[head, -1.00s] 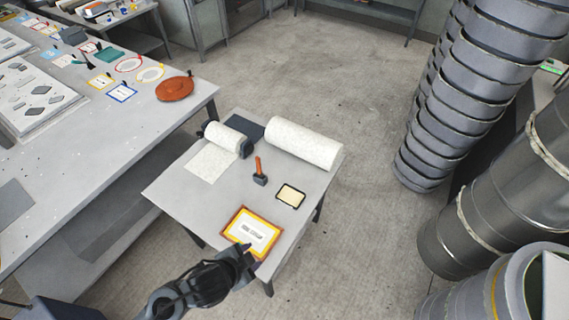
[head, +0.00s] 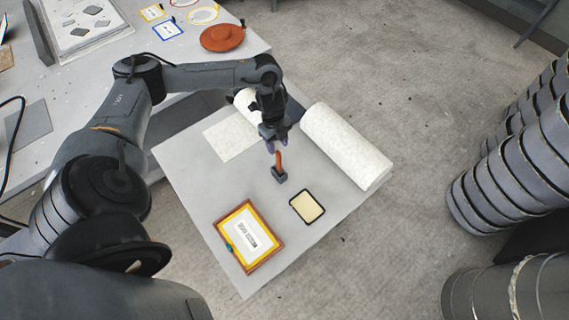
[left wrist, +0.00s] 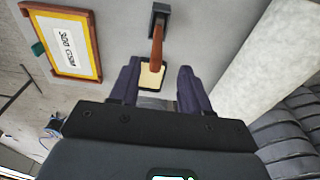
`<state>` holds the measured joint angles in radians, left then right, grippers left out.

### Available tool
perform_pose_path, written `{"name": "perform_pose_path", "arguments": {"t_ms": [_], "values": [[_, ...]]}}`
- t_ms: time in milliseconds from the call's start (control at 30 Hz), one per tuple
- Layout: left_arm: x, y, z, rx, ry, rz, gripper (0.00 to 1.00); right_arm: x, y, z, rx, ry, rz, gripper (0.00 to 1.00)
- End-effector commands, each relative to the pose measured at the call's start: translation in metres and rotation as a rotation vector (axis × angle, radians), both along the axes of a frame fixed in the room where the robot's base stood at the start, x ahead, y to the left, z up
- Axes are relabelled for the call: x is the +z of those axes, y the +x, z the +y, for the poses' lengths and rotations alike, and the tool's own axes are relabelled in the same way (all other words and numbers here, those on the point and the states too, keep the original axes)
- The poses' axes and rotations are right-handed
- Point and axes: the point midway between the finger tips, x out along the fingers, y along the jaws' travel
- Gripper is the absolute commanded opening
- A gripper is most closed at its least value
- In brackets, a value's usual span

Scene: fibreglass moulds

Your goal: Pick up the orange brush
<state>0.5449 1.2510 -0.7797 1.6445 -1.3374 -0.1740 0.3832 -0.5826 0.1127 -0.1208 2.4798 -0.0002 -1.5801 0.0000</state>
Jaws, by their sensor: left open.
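The orange brush (head: 278,164) has an orange handle and a dark head, and lies on the small grey table (head: 190,160). My left gripper (head: 274,146) is above the table at the handle end of the brush. It is open. In the left wrist view the brush handle (left wrist: 157,45) points in toward the gap between the two fingers of my left gripper (left wrist: 155,82). Its dark head lies beyond, away from the fingers. I cannot tell how far the fingertips are above the handle. My right gripper is not in view.
A white fabric roll (head: 345,148) lies right of the brush. A framed yellow-bordered sign (head: 247,236) and a small black-rimmed tray (head: 307,207) lie nearer. A smaller white roll (head: 243,104) is partly behind my gripper. Stacked grey rings (head: 530,150) stand at right.

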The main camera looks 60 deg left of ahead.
Motion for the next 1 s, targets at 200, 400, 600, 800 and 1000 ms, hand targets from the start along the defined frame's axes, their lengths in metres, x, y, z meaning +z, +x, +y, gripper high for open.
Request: {"name": "perform_pose_path", "arguments": {"t_ms": [200,400,600,800,1000], "values": [[-0.023,0.001,-0.004,-0.001,-0.001,-0.001,0.47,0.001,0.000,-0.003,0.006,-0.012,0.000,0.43],[-0.032,0.000,-0.006,-0.003,-0.002,-0.003,0.47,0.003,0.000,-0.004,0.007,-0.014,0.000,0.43],[-0.057,-0.004,-0.011,-0.002,-0.001,-0.001,0.47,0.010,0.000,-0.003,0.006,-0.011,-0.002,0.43],[-0.075,-0.003,-0.013,-0.003,-0.001,-0.003,0.47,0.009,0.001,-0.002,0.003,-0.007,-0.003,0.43],[-0.078,-0.003,-0.013,-0.002,0.001,-0.004,0.47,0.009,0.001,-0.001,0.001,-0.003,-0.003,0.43]]}}
